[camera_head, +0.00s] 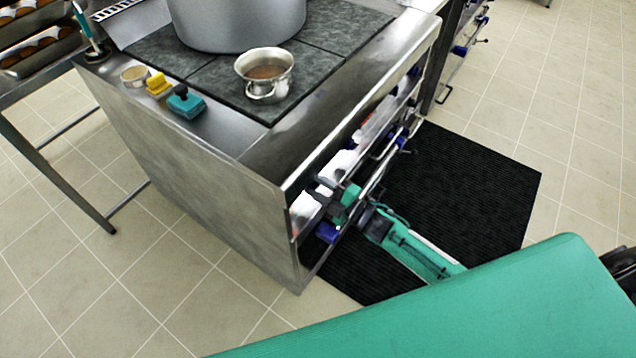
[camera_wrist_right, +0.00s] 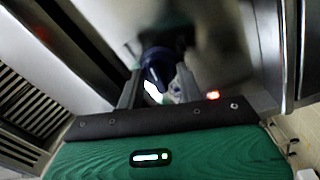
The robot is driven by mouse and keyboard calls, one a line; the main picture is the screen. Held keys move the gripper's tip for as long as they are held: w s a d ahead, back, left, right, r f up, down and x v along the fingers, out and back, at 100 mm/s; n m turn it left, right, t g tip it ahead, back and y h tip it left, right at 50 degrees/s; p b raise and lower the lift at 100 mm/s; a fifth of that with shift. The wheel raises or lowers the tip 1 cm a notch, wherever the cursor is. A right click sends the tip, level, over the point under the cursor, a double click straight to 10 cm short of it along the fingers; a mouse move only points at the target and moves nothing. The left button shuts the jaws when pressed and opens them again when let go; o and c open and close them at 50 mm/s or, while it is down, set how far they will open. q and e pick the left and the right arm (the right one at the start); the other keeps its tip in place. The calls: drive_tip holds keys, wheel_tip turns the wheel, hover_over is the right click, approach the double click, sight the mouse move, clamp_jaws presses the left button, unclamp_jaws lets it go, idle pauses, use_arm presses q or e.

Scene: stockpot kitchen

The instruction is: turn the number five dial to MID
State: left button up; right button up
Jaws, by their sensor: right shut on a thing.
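My right gripper (camera_head: 328,190) reaches in from the right to the front panel of the steel stove. In the right wrist view its two fingers (camera_wrist_right: 158,92) are shut on a dark blue dial (camera_wrist_right: 156,58), one finger on each side. White marks show near the dial, but I cannot read its number or setting. A small red light (camera_wrist_right: 213,95) glows on the panel beside the right finger. In the head view the held dial is hidden by the gripper. Another blue dial (camera_head: 327,233) shows just below the gripper. My left gripper is not in view.
The stove top (camera_head: 215,78) holds a large stockpot (camera_head: 238,22) and a small metal pot (camera_head: 264,72). More blue dials (camera_head: 402,143) and rails line the stove front. A black mat (camera_head: 470,190) covers the floor before it. Yellow (camera_head: 158,84) and teal (camera_head: 186,102) items sit at the corner.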

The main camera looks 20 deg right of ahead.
drive_tip(key=m+p, duration=0.2)
drive_tip(key=m, duration=0.3)
drive_tip(key=shift+r, duration=0.15)
drive_tip(key=m+h+p, duration=0.1)
drive_tip(key=m+p, duration=0.1)
drive_tip(key=m, duration=0.2)
drive_tip(key=shift+d+m, duration=0.1)
drive_tip(key=shift+m, duration=0.2)
drive_tip(key=m, duration=0.3)
drive_tip(key=shift+p, duration=0.4)
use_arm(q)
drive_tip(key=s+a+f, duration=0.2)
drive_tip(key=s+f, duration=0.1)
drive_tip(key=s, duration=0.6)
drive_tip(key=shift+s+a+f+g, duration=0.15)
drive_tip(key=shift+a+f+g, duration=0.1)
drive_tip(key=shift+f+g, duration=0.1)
use_arm(e)
drive_tip(key=shift+m, duration=0.4)
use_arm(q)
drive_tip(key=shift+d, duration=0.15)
use_arm(e)
drive_tip(key=o, duration=1)
drive_tip(key=shift+s, duration=0.1)
